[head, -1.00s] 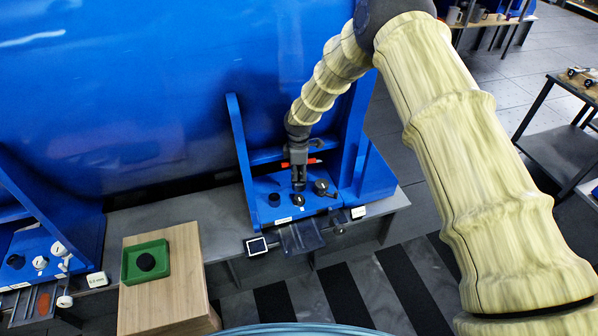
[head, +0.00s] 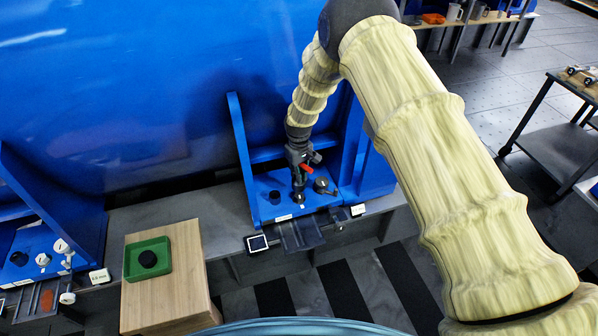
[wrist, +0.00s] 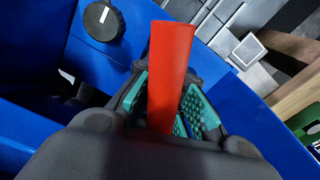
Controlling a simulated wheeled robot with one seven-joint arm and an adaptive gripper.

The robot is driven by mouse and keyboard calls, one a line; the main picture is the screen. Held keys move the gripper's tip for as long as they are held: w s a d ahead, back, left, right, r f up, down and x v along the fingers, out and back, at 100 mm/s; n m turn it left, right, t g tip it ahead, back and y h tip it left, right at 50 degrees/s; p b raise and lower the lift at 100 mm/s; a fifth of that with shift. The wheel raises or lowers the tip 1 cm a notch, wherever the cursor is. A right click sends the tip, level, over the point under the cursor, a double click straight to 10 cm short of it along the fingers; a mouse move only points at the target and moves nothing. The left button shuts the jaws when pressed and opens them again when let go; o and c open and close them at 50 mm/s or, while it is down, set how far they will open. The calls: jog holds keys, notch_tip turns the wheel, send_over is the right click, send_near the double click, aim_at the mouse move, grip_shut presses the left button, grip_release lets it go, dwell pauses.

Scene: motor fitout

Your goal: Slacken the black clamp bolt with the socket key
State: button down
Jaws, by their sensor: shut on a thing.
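My gripper (head: 298,172) is shut on the red handle (wrist: 170,75) of what looks like the socket key, held between teal pads in the wrist view. In the head view the red part (head: 306,168) sticks out to the right of the jaws. The gripper points down over the blue foot plate (head: 285,211) between two blue ribs. The key's lower end meets a small fitting (head: 299,198) on the plate; I cannot tell how it sits on the bolt. The clamp bolt's head is not clearly seen there.
On the plate, a black round knob (head: 274,197) stands left of the gripper and a dark dial-like part (head: 321,185) right. A green tray (head: 129,262) with a black round piece (head: 147,258) sits on a wooden block (head: 165,298). Another blue foot (head: 35,240) with white-faced parts is at far left.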

jog(key=shift+f+b, duration=0.9)
jog(key=shift+f, duration=1.3)
jog(key=shift+f+b, duration=0.55)
jog(key=shift+f, duration=0.9)
dwell(0.7)
jog(key=shift+n, duration=1.4)
